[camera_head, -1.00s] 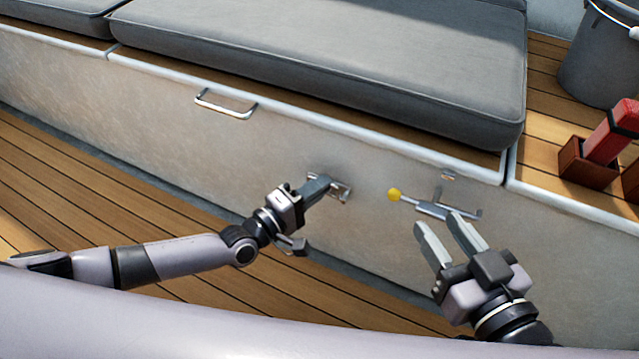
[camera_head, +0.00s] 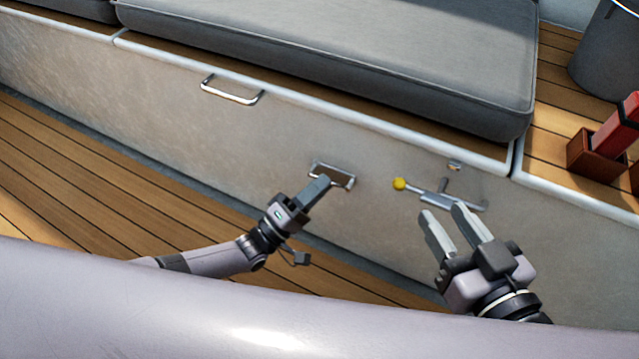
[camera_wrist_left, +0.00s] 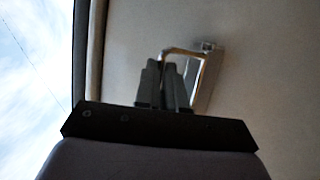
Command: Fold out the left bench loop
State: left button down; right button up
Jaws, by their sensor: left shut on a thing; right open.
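The bench loop (camera_head: 345,180) is a small metal frame on the pale bench front, right of centre in the head view. My left gripper (camera_head: 323,184) reaches up to it from below left, fingers together on its lower left part. In the left wrist view the loop (camera_wrist_left: 184,51) stands out at an angle from the wall, and the closed fingers (camera_wrist_left: 166,75) are at its outer end. The fingers hide part of the loop, so its exact angle is unclear. My right gripper (camera_head: 444,213) is open and empty, below the yellow-knobbed latch.
The latch with a yellow knob (camera_head: 399,184) is on the bench front right of the loop. A fixed metal handle (camera_head: 232,91) is higher to the left. Grey cushions (camera_head: 330,55) lie on top. A red object (camera_head: 618,130) in a wooden holder stands right. Plank floor (camera_head: 90,185) is clear at left.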

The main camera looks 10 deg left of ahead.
pick_arm(q)
jog(key=shift+w+a, duration=0.1)
jog(key=shift+a, duration=0.25)
